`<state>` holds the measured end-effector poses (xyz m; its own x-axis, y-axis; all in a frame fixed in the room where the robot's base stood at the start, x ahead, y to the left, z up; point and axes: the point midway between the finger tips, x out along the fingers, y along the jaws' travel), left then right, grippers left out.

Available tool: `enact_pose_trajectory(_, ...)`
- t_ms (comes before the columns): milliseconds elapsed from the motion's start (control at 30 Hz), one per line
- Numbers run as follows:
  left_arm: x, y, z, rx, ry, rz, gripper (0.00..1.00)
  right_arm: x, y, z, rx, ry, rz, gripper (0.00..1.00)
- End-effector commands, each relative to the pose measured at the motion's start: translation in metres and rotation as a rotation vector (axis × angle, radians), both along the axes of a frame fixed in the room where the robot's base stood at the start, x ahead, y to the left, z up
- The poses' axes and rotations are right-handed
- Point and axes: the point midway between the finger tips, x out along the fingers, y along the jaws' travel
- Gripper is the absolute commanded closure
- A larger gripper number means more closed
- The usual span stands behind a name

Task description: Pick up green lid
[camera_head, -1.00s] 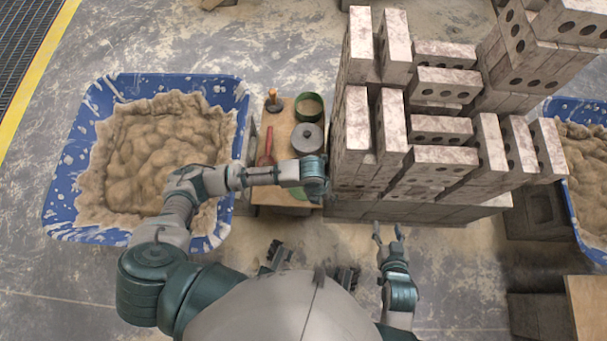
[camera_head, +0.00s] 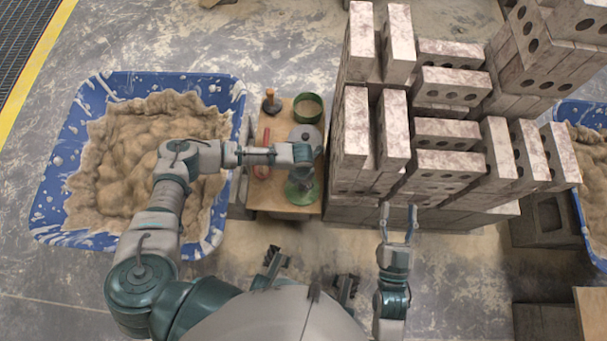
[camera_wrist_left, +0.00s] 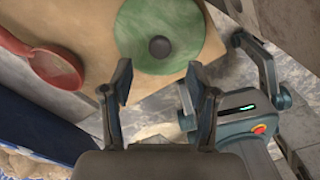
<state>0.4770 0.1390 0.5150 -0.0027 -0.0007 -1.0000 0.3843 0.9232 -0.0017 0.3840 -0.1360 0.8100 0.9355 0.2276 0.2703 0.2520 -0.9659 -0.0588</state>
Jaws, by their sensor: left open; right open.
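The green lid (camera_head: 293,190), round and flat, lies near the front edge of the wooden board, partly hidden by my left gripper in the head view. In the left wrist view the green lid (camera_wrist_left: 136,38) shows its dark round knob. My left gripper (camera_wrist_left: 158,82) is open and empty, its fingertips just below the lid in that picture and apart from the knob. In the head view my left gripper (camera_head: 304,178) is over the lid. My right gripper (camera_head: 398,210) is open and empty, to the right of the board in front of the blocks.
Stacked blocks (camera_head: 355,130) rise close on the right. A blue mortar tub (camera_head: 50,190) stands left.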

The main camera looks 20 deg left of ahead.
Motion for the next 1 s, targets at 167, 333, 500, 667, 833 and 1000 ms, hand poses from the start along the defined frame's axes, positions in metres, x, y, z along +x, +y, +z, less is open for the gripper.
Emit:
enact_pose_trajectory(167, 0.000, -0.001, -0.014, -0.002, 0.000, -0.001, 0.41, -0.004, 0.000, 0.010, 0.025, -0.081, -0.001, 0.46)
enact_pose_trajectory(333, 0.000, 0.000, -0.028, -0.001, 0.003, 0.000, 0.41, -0.009, 0.000, 0.019, 0.052, -0.165, -0.001, 0.46)
enact_pose_trajectory(500, 0.002, 0.001, -0.051, -0.001, 0.004, 0.000, 0.41, -0.024, -0.003, 0.036, 0.108, -0.329, -0.005, 0.46)
enact_pose_trajectory(667, 0.002, 0.000, -0.065, -0.002, 0.001, -0.001, 0.41, -0.036, -0.005, 0.048, 0.144, -0.436, -0.007, 0.46)
enact_pose_trajectory(833, 0.003, 0.000, -0.066, -0.002, -0.002, -0.001, 0.41, -0.040, -0.006, 0.053, 0.153, -0.466, -0.009, 0.46)
enact_pose_trajectory(1000, 0.004, 0.000, -0.065, -0.002, -0.002, 0.000, 0.53, -0.040, -0.006, 0.053, 0.152, -0.464, -0.009, 0.46)
